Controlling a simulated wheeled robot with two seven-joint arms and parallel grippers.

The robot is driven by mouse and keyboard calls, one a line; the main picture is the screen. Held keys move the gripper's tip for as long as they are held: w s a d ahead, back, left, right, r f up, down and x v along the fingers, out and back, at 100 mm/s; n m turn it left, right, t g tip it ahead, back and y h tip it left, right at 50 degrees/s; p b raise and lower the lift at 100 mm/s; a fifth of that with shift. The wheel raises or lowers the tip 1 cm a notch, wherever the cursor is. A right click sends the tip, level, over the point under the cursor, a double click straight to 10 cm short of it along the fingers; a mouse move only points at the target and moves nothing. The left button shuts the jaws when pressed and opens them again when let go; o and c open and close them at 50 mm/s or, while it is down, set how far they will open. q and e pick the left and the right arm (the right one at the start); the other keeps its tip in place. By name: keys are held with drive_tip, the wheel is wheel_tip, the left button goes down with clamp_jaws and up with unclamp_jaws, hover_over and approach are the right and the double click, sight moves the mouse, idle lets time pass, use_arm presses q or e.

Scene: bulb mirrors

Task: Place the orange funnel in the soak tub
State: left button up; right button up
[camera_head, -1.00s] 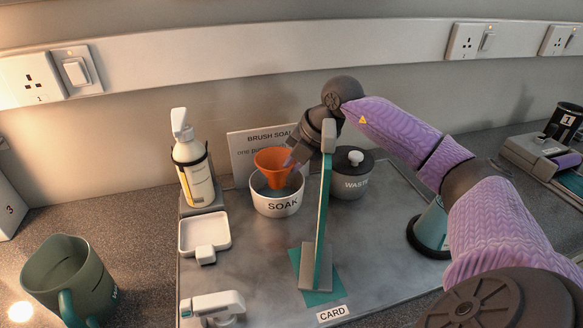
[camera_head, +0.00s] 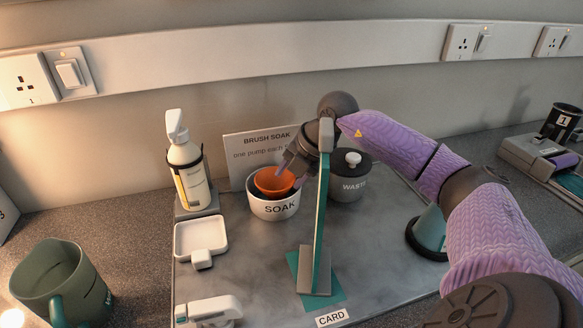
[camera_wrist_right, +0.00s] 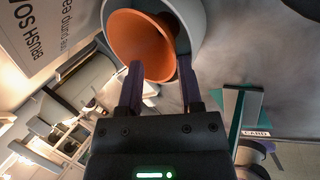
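The orange funnel (camera_head: 274,181) sits inside the white soak tub (camera_head: 274,208), wide mouth up, with its rim showing a little above the tub's edge. In the right wrist view the funnel (camera_wrist_right: 140,45) lies just beyond my fingertips, inside the tub's pale wall (camera_wrist_right: 190,20). My right gripper (camera_head: 285,171) is above the tub's right side, close to the funnel's rim. The funnel's lower part is hidden in the tub. My left gripper is out of view.
An upright green and grey card stand (camera_head: 317,225) rises in front of my right gripper. A lidded waste pot (camera_head: 348,184) is right of the tub, a pump bottle (camera_head: 190,175) left. A sign (camera_head: 250,147) stands behind. A green mug (camera_head: 62,283) is front left.

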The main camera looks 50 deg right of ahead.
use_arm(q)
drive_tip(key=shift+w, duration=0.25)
use_arm(e)
drive_tip(key=v, duration=1.3)
drive_tip(key=shift+w, duration=0.2)
drive_tip(key=shift+a+r, duration=0.1)
drive_tip(key=shift+r, duration=0.05)
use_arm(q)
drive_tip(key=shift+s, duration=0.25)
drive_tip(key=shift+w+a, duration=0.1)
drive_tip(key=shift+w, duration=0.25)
use_arm(e)
drive_tip(key=shift+r, duration=0.1)
